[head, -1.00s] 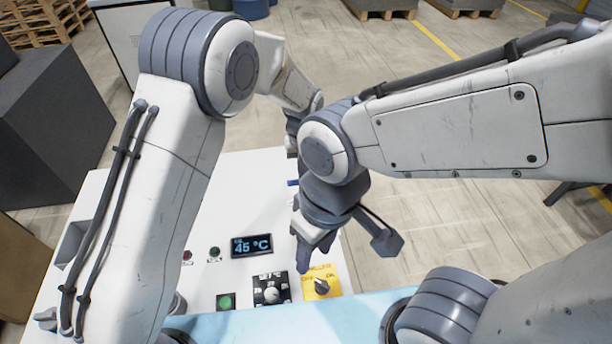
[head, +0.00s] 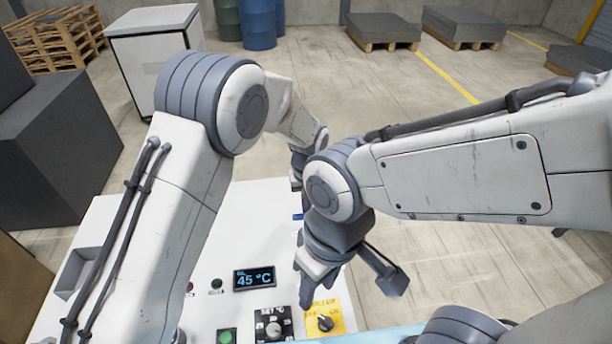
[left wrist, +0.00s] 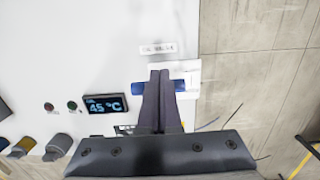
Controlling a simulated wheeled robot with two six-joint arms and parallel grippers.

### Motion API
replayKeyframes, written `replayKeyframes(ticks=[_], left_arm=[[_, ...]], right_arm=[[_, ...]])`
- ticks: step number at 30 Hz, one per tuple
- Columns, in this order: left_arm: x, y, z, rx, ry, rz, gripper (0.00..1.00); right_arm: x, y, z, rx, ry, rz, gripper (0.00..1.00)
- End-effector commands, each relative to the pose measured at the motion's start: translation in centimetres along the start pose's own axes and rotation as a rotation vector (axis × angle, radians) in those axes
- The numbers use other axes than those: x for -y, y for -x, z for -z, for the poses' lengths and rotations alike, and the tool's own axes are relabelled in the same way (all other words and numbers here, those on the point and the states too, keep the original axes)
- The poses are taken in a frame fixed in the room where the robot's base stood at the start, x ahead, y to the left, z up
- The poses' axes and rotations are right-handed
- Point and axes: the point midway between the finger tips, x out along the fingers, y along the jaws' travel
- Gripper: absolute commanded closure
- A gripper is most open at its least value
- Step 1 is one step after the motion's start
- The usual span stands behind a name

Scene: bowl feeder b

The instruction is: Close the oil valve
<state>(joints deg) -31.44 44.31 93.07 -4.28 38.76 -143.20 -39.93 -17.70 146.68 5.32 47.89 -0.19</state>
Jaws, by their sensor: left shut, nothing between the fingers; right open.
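The oil valve's blue handle (left wrist: 141,87) lies crosswise on a white mount in the left wrist view, below a label plate (left wrist: 157,48) that seems to read oil valve. My left gripper (left wrist: 160,73) is shut and empty; its fingers cover the handle's middle, and blue shows on both sides. I cannot tell whether they touch it. In the head view a bit of the blue handle (head: 297,217) shows, while my right arm hides most of my left gripper. My right gripper (head: 308,290) is open over the panel's near right part, above the yellow knob plate.
The white panel (head: 240,220) carries a 45 °C display (head: 254,278), a green button (head: 226,337), a black-plate dial (head: 273,326) and a yellow-plate knob (head: 325,320). Floor lies beyond the panel's right edge. A white cabinet (head: 150,50) and barrels stand farther back.

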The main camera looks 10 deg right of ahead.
Motion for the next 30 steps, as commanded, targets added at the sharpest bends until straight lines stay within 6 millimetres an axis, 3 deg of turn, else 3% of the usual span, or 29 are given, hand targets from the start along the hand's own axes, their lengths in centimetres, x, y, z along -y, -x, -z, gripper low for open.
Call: replayKeyframes(ticks=[1,5,7,18,30], left_arm=[[0.2,1.5,0.7,-0.006,-0.005,-0.001,1.00],[0.6,3.9,1.5,0.001,-0.007,0.004,1.00],[0.6,3.1,-0.3,0.005,-0.002,0.005,1.00],[1.3,5.7,-6.2,0.006,-0.013,0.008,1.00],[1.2,6.6,-8.1,0.004,-0.013,0.007,1.00]], right_arm=[[0.1,1.2,0.1,-0.001,0.001,0.000,0.53],[0.2,2.8,0.1,-0.001,0.004,0.000,0.53],[0.1,0.9,0.1,-0.002,0.003,0.000,0.53],[-0.1,-1.2,-0.1,-0.001,-0.002,0.000,0.53],[-0.1,-1.5,-0.1,-0.001,-0.003,0.000,0.53]])
